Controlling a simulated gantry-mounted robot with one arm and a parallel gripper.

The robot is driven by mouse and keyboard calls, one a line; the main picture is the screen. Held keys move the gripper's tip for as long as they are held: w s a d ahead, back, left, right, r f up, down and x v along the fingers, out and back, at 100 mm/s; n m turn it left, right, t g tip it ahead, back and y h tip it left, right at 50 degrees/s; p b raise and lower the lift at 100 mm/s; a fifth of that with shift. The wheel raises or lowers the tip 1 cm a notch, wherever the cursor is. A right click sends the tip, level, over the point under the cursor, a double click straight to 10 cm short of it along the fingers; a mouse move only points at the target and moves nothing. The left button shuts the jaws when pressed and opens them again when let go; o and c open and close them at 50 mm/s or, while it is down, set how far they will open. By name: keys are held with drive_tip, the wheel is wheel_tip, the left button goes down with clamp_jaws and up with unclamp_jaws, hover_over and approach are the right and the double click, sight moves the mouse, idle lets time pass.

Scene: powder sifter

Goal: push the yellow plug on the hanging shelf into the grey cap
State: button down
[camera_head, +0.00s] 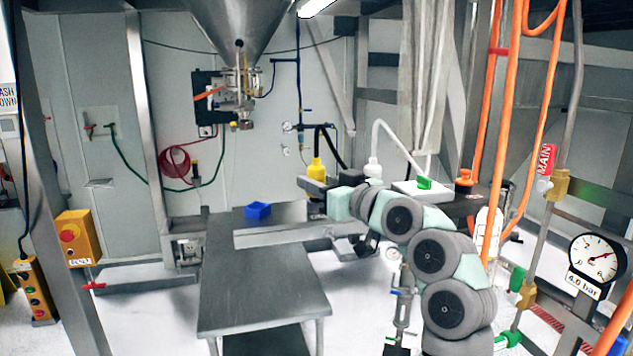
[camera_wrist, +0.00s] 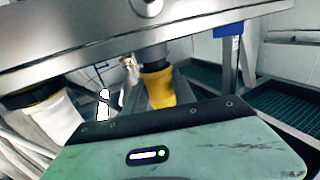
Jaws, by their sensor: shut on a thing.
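In the wrist view, my gripper (camera_wrist: 158,98) has its grey fingers on both sides of the yellow plug (camera_wrist: 160,88), shut on it. A dark collar and a short grey round piece, apparently the grey cap (camera_wrist: 152,53), sit directly above the yellow part, against the metal shelf bar (camera_wrist: 75,60). I cannot tell how deep the plug sits in the cap. In the head view, a yellow bottle-shaped piece (camera_head: 316,170) stands at the left end of the shelf, beyond my arm. I cannot tell if it is the same piece. My fingertips cannot be made out there.
A green piece (camera_head: 424,183) and an orange knob (camera_head: 464,177) are farther right.

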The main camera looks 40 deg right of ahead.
drive_tip(key=shift+f+b, duration=0.4)
drive_tip(key=shift+f, duration=0.25)
drive_tip(key=c, duration=0.9)
unclamp_jaws()
drive_tip(key=shift+c, duration=0.2)
drive_tip(key=s+b, duration=0.2)
drive_tip(key=s, duration=0.8)
drive_tip(key=shift+s+a, duration=0.3)
drive_tip(key=shift+s, duration=0.1)
